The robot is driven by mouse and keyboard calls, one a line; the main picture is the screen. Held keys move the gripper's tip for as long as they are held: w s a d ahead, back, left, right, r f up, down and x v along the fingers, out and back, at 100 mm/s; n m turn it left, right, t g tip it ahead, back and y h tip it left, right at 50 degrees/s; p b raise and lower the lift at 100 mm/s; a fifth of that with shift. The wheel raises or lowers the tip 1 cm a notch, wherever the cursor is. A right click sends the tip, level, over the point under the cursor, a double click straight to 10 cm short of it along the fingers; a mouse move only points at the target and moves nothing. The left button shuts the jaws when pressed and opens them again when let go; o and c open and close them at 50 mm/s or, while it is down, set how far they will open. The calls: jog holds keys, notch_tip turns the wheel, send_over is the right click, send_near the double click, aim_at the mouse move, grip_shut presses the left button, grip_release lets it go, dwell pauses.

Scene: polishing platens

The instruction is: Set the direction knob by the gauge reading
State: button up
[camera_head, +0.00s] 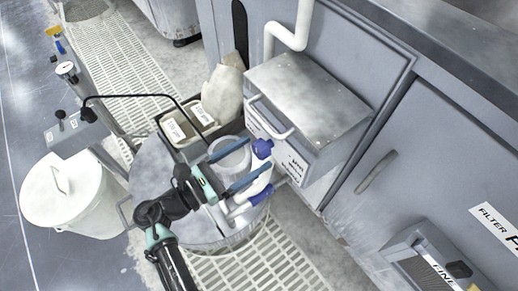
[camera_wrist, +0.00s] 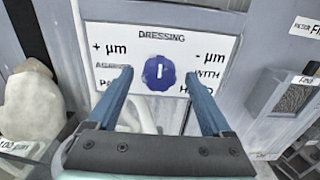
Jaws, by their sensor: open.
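The blue direction knob (camera_wrist: 158,73) is on a white panel (camera_wrist: 115,32) marked DRESSING, with "+ µm" and AGAINST at left and "- µm" and WITH at right. Its white mark stands about upright, between the two sides. In the head view the knob (camera_head: 262,149) shows on the front of the grey box. My gripper (camera_wrist: 160,74) is open, its blue fingers on either side of the knob in the wrist view. Contact cannot be told. In the head view my gripper (camera_head: 254,156) is close to the panel. A round dial gauge (camera_head: 66,70) is at far left; its reading is too small to tell.
The grey box (camera_head: 310,90) has a white handle (camera_head: 270,118) above the knob. A round platen (camera_head: 150,165) lies below my arm. Cabinet doors (camera_head: 430,150) stand at right.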

jog(key=shift+x, duration=1.45)
grip_shut()
jog(key=m, duration=0.4)
jog(key=shift+s+m, duration=0.1)
jog(key=shift+m, duration=0.2)
jog(key=m+b, duration=0.1)
jog(key=m, duration=0.3)
jog(key=shift+m, duration=0.3)
